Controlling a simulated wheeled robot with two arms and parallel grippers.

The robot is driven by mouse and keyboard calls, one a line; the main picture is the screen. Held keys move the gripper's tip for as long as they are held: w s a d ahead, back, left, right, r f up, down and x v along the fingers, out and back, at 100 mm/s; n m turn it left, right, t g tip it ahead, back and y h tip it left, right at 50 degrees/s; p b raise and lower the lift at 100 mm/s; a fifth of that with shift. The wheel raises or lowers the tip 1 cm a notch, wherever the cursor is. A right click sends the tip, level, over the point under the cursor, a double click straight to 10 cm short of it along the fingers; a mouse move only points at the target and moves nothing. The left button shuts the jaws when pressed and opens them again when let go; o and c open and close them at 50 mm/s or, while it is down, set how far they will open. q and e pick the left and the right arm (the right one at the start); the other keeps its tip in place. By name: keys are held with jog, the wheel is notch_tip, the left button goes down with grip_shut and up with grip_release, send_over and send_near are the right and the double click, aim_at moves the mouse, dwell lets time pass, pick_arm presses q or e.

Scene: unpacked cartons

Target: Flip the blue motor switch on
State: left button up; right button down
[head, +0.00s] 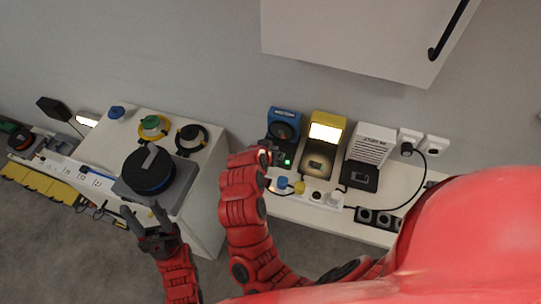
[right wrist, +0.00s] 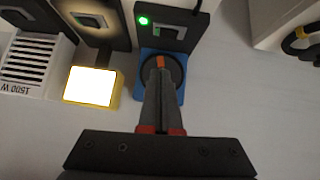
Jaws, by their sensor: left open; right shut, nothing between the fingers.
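The blue motor (head: 285,116) stands on the white bench in the head view, with a dark round face. Its blue body (right wrist: 181,65) shows behind my fingers in the right wrist view. Its dark switch panel (right wrist: 196,30) carries a lit green lamp (right wrist: 144,21) and a grey switch (right wrist: 170,33). The switch's exact position is hard to tell. My right gripper (right wrist: 160,66) is shut and empty, with its tips over the motor near the panel edge; contact cannot be told. In the head view, my left gripper (head: 144,213) is open and empty beside the left cabinet.
A yellow lamp unit (head: 328,119), lit, and a white heater (head: 373,143) stand right of the motor. Plugs and a power strip (head: 316,195) lie in front. A white cabinet (head: 208,205) with a black-and-blue reel (head: 148,171) stands left. A wall cupboard (head: 350,35) hangs above.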

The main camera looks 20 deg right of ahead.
jog(key=v, duration=0.3)
jog(key=b+v, duration=0.1)
jog(key=shift+s+d+r, duration=0.15)
jog(key=shift+s+r, duration=0.1)
jog(key=shift+s, duration=0.15)
